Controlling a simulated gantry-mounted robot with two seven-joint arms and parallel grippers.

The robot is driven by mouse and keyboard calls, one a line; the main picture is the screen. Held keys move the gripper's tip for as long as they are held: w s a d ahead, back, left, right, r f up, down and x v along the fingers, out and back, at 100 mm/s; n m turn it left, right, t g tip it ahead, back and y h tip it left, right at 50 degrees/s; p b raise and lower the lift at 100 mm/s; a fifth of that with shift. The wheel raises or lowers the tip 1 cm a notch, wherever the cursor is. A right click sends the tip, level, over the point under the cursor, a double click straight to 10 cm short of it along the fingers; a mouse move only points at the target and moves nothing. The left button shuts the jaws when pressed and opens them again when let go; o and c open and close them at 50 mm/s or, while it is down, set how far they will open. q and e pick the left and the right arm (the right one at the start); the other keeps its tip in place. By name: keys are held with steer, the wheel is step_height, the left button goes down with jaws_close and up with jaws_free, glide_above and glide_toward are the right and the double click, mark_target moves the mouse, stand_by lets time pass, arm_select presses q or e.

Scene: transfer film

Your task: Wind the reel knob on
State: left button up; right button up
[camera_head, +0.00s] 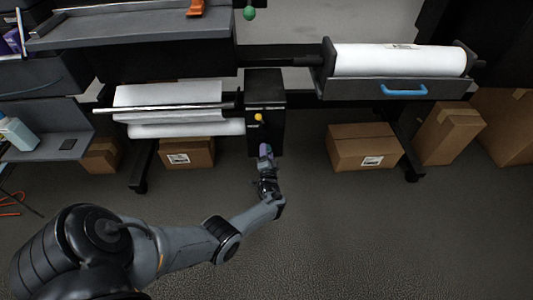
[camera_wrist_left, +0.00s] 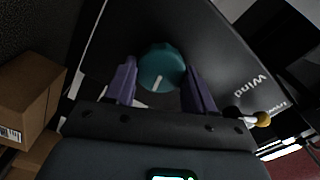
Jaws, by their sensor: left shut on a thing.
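The reel knob (camera_wrist_left: 162,66) is a round teal dial with a white pointer line, on a dark panel that reads "Wind" in the left wrist view. My left gripper (camera_head: 265,149) is at the front of the dark control box (camera_head: 264,90) in the head view. Its two purple fingers stand on either side of the knob and are shut on it in the left wrist view (camera_wrist_left: 161,84). In the head view the knob is hidden by the gripper. My right gripper is not in view.
A yellow-tipped lever (camera_head: 258,117) sits on the box above my left gripper. White film (camera_head: 168,97) lies left of the box. A large white roll (camera_head: 400,60) rests in a cradle with a blue handle (camera_head: 403,91). Cardboard boxes (camera_head: 362,145) stand below. The floor in front is clear.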

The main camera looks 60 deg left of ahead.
arm_select(q)
steer(key=shift+m, duration=0.8)
steer(key=o, duration=1)
steer(key=shift+o, duration=0.2)
steer(key=shift+d, duration=0.1)
steer(key=p+v, duration=0.5)
steer(key=v, duration=0.5)
steer(key=shift+s+d, duration=0.15)
steer(key=shift+d, duration=0.15)
